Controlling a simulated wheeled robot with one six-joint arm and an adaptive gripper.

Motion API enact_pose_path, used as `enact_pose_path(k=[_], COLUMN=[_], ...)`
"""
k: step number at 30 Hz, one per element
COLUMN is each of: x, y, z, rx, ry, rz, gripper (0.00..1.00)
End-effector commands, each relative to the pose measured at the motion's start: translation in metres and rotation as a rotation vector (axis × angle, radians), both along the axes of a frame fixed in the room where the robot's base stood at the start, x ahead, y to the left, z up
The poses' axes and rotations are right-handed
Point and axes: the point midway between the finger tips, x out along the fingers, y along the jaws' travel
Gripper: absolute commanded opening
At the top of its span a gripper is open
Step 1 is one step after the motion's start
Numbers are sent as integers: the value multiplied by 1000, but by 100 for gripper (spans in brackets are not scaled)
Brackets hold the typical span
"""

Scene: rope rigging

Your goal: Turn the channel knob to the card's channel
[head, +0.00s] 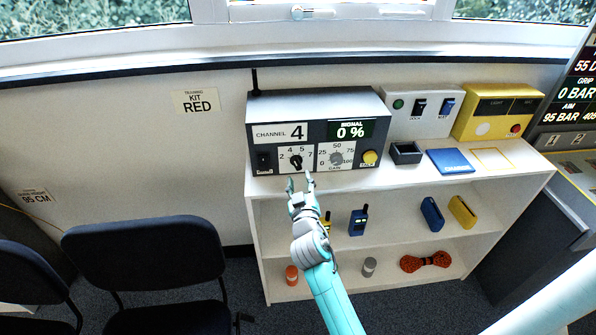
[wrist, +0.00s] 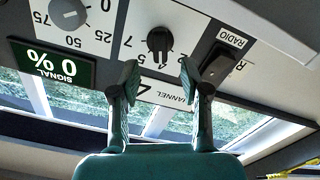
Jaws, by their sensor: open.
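The black channel knob (head: 295,162) sits on a white dial plate on the front of the grey radio (head: 320,110). Digits are printed around the knob, and I cannot tell which one it points at. A white card (head: 280,134) above it reads CHANNEL 4. The signal display (head: 351,130) reads 0 %. My gripper (head: 300,180) is open, just below and in front of the knob. In the upside-down wrist view, the knob (wrist: 160,40) shows between and beyond the fingertips of my gripper (wrist: 158,72), with no visible contact.
A black rocker switch (head: 263,160) is left of the knob, close to one finger in the wrist view. The grey gain knob (head: 337,158) and yellow button (head: 370,157) are to the right. A white shelf (head: 400,186) holds the radio. Chairs (head: 145,255) stand left.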

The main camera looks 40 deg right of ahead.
Motion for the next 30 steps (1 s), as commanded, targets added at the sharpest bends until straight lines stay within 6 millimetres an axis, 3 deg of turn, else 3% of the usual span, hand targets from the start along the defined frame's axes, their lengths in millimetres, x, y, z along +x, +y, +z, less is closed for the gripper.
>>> enact_pose_path(k=[3,10,30], x=[-19,-40,-44], y=[13,27,30], z=[-1,0,0], rx=[0,-1,-2], ry=[2,0,-1], rz=[1,0,-1], gripper=[46,46,46])
